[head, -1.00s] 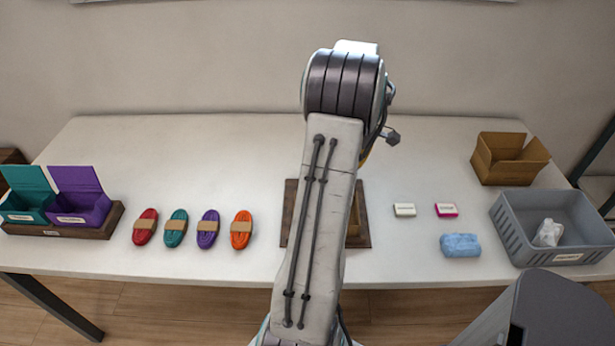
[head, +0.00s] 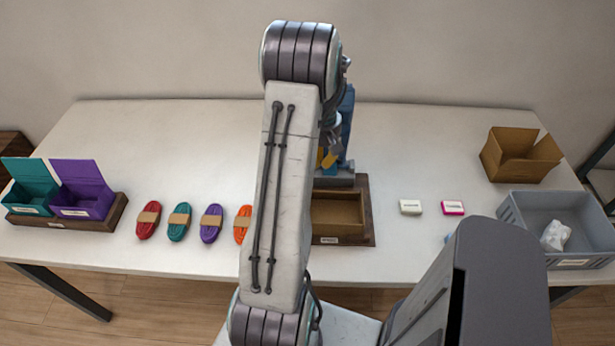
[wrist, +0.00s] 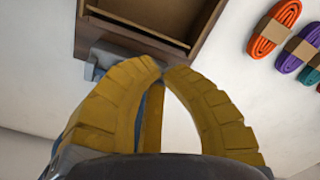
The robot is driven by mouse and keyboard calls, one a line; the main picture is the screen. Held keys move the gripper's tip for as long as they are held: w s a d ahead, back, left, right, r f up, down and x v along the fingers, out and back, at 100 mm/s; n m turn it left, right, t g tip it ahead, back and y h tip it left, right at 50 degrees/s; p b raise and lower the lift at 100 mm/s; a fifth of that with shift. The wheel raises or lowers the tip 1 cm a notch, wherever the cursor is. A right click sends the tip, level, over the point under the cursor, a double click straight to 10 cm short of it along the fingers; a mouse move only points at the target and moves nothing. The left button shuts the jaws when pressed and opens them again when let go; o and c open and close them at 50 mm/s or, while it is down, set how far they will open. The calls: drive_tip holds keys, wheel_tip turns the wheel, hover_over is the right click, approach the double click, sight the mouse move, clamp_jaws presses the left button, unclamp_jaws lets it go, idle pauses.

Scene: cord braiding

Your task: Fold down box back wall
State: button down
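The brown box (head: 338,207) sits in a dark wooden base (head: 368,215) at the middle of the table, partly hidden by my arm. Its inside shows from above; I cannot clearly make out how its back wall stands. My gripper (head: 328,160) is behind the box, over the far side of the base. In the wrist view, the box (wrist: 150,12) is at the top, and my gripper's yellow fingertips (wrist: 166,70) come together just short of its edge. A grey block (wrist: 100,62) on the base lies beside the fingertips. I see nothing gripped between them.
Several cord bundles (head: 180,221) lie left of the box. Teal (head: 30,195) and purple (head: 82,204) boxes stand at the far left. Two small erasers (head: 411,207) lie right. An open cardboard box (head: 519,167) and grey crate (head: 560,215) stand far right. The back of the table is clear.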

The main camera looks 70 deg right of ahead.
sight(330, 195)
drive_tip(key=shift+w+d+f+m+h+p, duration=0.1)
drive_tip(key=shift+d+f+m+p, duration=0.15)
drive_tip(key=shift+f+m, duration=1.25)
drive_tip(key=shift+w+d+f+m+h+p, duration=0.1)
drive_tip(key=shift+w+d+f+m+p, duration=0.2)
drive_tip(key=shift+f+m, duration=1.2)
drive_tip(key=shift+s+d+f+m+h+p, duration=0.1)
drive_tip(key=shift+f+m+p, duration=0.5)
drive_tip(key=shift+f, duration=1.5)
drive_tip(key=shift+w+b, duration=0.2)
drive_tip(key=shift+b, duration=0.45)
